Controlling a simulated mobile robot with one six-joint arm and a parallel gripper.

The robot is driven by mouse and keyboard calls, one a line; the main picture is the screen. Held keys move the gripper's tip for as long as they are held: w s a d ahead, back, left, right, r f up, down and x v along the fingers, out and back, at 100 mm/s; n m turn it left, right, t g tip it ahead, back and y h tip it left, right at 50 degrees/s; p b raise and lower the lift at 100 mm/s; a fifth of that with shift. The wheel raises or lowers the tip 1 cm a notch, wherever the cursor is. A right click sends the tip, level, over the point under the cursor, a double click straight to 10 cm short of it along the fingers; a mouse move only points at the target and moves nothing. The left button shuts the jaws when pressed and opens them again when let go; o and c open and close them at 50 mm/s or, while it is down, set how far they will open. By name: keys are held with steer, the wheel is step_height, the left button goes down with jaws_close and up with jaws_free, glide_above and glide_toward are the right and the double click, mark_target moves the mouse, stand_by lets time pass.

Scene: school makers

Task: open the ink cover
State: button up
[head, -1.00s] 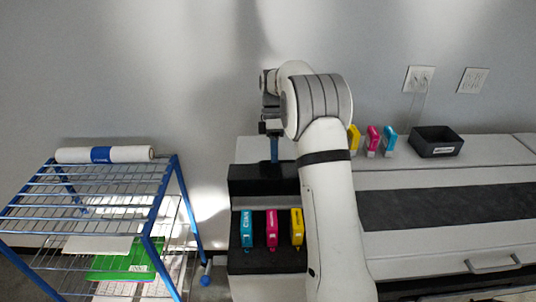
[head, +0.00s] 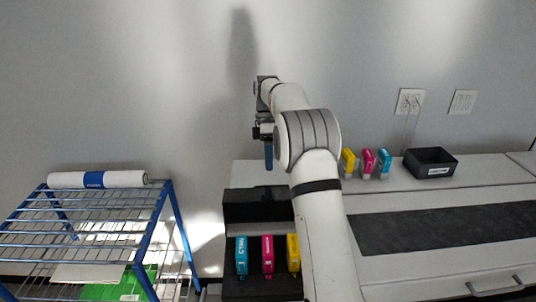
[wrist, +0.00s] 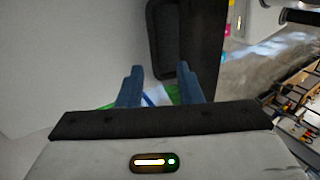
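The black ink cover (head: 240,207) stands raised behind the ink bay at the left end of the printer. The bay is uncovered, and cyan (head: 241,256), magenta (head: 267,254) and yellow (head: 292,253) cartridges show in it. My gripper (head: 268,168) is above the cover, with its blue fingers pointing down and apart from it in the head view. In the wrist view my gripper (wrist: 160,76) has its two blue fingers spread, with nothing held between them. A black part with a rounded outline lies beyond the right finger there; I cannot tell which part it is.
A blue wire rack (head: 165,235) with a white roll (head: 125,179) stands to the left. Spare yellow, magenta and cyan cartridges and a black tray (head: 431,163) sit on the printer top (head: 400,185) to the right of my arm. The wall is close behind.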

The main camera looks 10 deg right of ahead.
steer(key=shift+v, duration=1.35)
steer(key=shift+c, duration=0.3)
